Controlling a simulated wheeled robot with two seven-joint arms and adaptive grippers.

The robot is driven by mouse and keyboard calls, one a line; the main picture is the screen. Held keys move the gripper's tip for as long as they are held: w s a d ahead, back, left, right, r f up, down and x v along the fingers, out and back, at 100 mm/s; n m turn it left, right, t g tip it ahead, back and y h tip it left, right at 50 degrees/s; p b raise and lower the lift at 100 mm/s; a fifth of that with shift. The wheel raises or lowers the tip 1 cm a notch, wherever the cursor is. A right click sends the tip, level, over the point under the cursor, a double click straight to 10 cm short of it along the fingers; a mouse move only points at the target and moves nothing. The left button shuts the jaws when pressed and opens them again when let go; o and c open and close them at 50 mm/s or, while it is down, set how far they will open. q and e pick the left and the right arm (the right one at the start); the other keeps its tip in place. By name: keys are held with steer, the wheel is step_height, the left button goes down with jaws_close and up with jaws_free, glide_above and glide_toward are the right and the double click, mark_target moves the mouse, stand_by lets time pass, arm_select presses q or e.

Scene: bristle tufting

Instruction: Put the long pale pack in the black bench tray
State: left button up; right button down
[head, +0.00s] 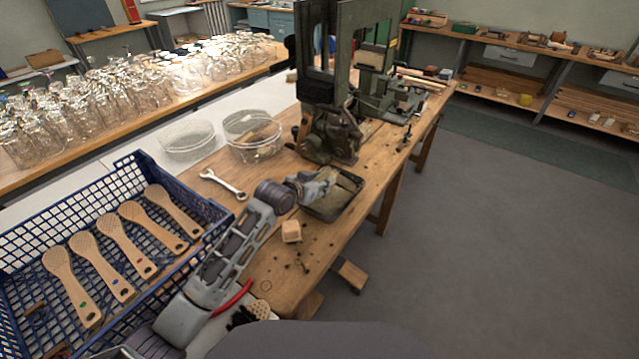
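The black bench tray (347,206) sits on the wooden workbench near its right edge. My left arm reaches in from the lower left, and its gripper (325,186) is over the left part of the tray. The fingers are small and seen from behind, so I cannot tell whether they are open or shut, or hold anything. I cannot make out a long pale pack for certain; the gripper hides part of the tray's inside. A small pale block (291,231) stands on the bench in front of the tray. My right gripper is not in view.
A blue crate (133,166) with several wooden brush bodies is at the left. A wrench (224,184) and clear bowls (253,136) lie beyond my arm. A dark green machine (328,130) stands behind the tray. Open floor lies right of the bench.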

arm_select(q)
steer(key=shift+f, duration=0.55)
steer(key=o, duration=0.8)
steer(key=shift+r, duration=0.1)
